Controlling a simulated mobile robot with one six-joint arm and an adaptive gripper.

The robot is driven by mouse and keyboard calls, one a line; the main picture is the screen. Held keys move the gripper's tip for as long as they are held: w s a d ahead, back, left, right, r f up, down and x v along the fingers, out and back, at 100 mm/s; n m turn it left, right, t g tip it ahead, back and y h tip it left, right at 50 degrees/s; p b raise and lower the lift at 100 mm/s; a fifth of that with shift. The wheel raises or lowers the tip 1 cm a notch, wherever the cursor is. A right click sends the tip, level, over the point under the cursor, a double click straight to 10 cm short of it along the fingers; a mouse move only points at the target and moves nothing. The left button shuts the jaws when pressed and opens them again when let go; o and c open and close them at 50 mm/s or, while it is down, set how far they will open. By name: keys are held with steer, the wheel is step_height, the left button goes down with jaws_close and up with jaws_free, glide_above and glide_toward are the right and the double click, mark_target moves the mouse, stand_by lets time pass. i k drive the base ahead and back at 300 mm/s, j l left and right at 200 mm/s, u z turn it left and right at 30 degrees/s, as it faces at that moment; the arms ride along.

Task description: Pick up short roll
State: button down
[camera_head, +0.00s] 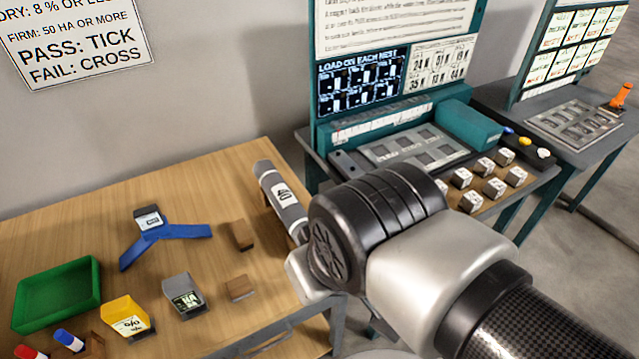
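My arm's wrist crosses the middle and lower right of the view, just right of the roll. My gripper's fingers do not show, and I cannot see whether they touch anything.
On the table are a green tray (57,294), a blue three-armed stand (165,236) with a small device, a yellow device (125,316), a grey device (182,297) and brown blocks (239,287). A teal bench (470,129) with several grey cubes stands right.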

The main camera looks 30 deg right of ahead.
mark_target(290, 212)
steer(key=z, duration=0.35)
steer(key=u, duration=3.45)
steer(key=l+z, duration=0.1)
steer(key=z, duration=3.25)
steer(key=i+l+u, duration=0.15)
steer(key=u, duration=0.25)
steer(key=i+l+u, duration=0.15)
steer(key=u, duration=0.3)
steer(key=i+l+u, duration=0.1)
steer(key=l+u, duration=0.3)
